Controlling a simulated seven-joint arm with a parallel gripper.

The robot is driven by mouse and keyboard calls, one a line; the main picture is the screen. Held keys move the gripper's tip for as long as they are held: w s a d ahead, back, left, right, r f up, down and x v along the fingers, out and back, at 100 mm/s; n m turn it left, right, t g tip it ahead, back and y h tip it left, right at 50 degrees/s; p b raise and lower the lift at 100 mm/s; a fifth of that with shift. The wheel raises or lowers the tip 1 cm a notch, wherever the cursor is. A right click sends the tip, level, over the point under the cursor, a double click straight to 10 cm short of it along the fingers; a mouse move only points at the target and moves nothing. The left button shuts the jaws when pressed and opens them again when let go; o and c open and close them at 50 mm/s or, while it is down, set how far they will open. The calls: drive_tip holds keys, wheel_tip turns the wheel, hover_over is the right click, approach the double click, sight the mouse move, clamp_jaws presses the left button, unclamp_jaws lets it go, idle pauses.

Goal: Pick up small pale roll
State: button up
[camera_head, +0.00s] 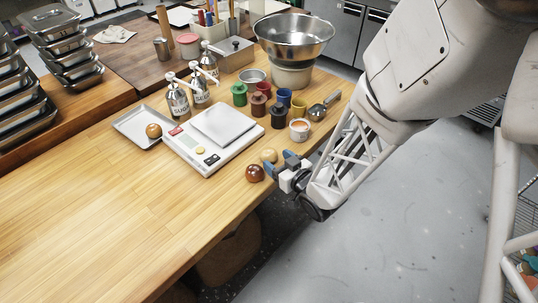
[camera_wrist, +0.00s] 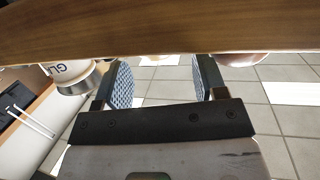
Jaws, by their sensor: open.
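The small pale roll (camera_head: 268,155) lies on the wooden table near its right edge in the head view. A glossy dark brown roll (camera_head: 255,173) sits just in front and to the left of it. My gripper (camera_head: 281,164) is open, with blue pads, at the table edge close beside the pale roll on its right. I cannot tell whether they touch. The pale roll cannot be made out there.
A white scale (camera_head: 220,155) and a metal tray (camera_head: 120,123) with a brown roll (camera_head: 153,131) stand left. Behind are several coloured pots, a small white tub (camera_head: 299,132), a metal scoop (camera_head: 322,106) and pump bottles. The table's front left is bare.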

sight(274, 158)
drive_tip(key=shift+w+a, duration=0.1)
drive_tip(key=shift+f+x, duration=0.25)
drive_tip(key=shift+x, duration=2.2)
drive_tip(key=shift+w, duration=0.1)
drive_tip(key=c, duration=0.4)
